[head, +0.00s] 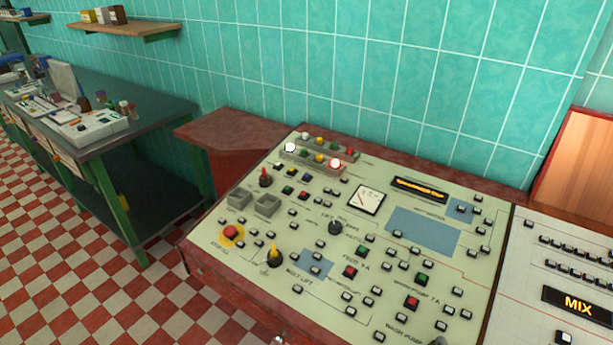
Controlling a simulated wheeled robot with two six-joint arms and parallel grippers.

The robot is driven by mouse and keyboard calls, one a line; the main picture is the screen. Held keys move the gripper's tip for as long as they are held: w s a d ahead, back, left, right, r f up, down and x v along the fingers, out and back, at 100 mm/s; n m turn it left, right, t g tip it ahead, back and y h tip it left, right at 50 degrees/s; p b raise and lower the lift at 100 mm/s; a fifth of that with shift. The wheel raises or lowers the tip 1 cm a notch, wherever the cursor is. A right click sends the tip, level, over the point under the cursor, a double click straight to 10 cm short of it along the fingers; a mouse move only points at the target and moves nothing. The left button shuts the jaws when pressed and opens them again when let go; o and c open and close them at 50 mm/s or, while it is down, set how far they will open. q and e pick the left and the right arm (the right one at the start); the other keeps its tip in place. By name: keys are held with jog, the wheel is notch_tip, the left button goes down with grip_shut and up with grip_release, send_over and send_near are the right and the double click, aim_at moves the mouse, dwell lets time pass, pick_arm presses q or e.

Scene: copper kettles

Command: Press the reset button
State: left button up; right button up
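A pale green control panel (260,215) with many buttons fills the middle and lower right. A red mushroom button (231,232) on a yellow disc sits at its left edge. Most labels are too small to read, and I cannot tell which button is reset. Neither gripper is in view.
Two rows of lamps (319,157) and a dial meter (364,200) stand on the panel. A second panel with a MIX sign (578,304) adjoins at right. A dark workbench (150,120) with instruments stands at left. The checkered floor (60,260) is open at lower left.

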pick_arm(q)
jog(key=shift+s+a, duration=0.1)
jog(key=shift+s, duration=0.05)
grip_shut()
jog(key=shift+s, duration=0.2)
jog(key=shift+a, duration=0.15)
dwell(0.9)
